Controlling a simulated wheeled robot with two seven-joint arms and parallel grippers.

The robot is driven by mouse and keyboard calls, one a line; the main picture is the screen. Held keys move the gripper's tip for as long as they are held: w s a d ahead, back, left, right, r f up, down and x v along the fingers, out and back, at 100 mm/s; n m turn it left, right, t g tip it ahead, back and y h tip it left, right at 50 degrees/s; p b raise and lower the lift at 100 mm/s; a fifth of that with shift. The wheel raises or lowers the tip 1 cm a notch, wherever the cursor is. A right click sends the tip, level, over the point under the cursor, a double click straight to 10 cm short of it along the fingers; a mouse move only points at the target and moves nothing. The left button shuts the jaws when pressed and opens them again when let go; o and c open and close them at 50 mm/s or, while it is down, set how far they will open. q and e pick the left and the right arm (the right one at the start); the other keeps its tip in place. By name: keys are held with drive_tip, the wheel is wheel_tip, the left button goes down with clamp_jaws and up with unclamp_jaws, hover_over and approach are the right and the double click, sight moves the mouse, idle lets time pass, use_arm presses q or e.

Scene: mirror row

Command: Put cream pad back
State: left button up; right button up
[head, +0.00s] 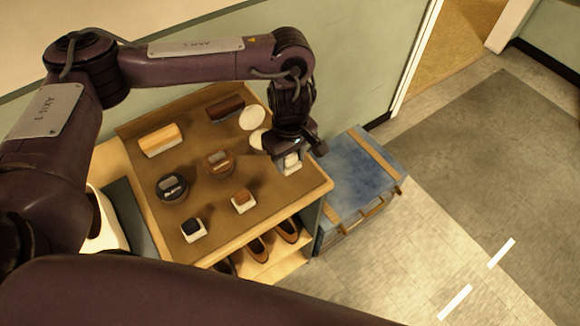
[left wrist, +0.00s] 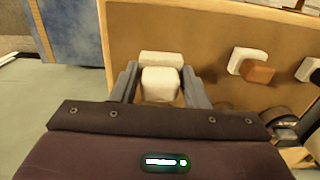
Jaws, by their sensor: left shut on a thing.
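My left gripper (head: 290,158) points down at the right end of the brown tray (head: 275,195). Its two fingers are shut on a cream pad (left wrist: 160,82), also partly visible in the head view (head: 292,165). In the left wrist view a pale block (left wrist: 162,58) shows just beyond the pad, similar to the white block (head: 242,207) under the brown pad (head: 244,196). The cream pad lines up with this pale block; I cannot tell whether they touch. My right gripper is not in view.
The tray also holds a dark-topped white block (head: 193,230), a black tin (head: 172,187), a brown tin (head: 220,163), a tan brush (head: 160,140), a dark brown brush (head: 226,109) and white discs (head: 252,118). Shoes (head: 257,249) sit below. A blue case (head: 350,185) stands at right.

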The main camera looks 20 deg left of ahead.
sight(289, 169)
use_arm(q)
drive_tip(key=shift+s+f, duration=0.1)
drive_tip(key=shift+f, duration=0.6)
wheel_tip(289, 169, down, 3)
drive_tip(key=shift+f, duration=0.15)
drive_tip(key=shift+b, duration=0.3)
drive_tip(key=shift+f, duration=0.15)
drive_tip(key=o, duration=0.9)
